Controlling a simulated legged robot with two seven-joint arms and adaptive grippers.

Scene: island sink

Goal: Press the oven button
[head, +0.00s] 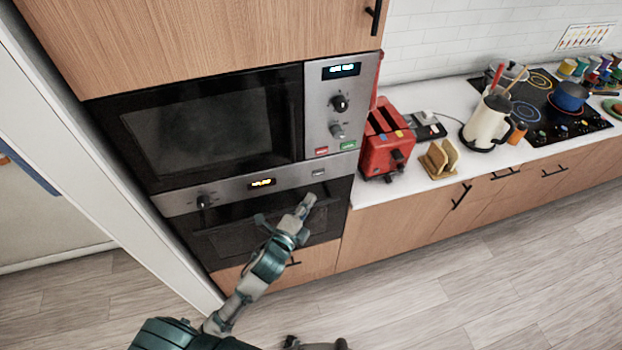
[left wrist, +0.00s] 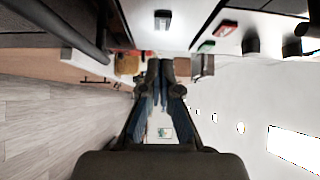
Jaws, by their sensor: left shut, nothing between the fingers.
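The oven (head: 262,222) is the lower appliance in the wall unit, with a steel control strip, a knob (head: 204,202) and a lit display (head: 262,183). The oven button (head: 318,172) is a small rectangle at the strip's right end. In the left wrist view it shows as a dark block with a pale face (left wrist: 162,20). My left gripper (head: 307,201) is shut and empty, in front of the oven door and just below the button in the head view. Its fingers also show in the left wrist view (left wrist: 161,68), apart from the button.
A microwave (head: 205,130) sits above, with red (head: 322,151) and green (head: 348,145) buttons close over the strip. A red toaster (head: 380,150) and a toast rack (head: 438,160) stand on the counter at the right. A dark piece at the head view's bottom edge is unclear.

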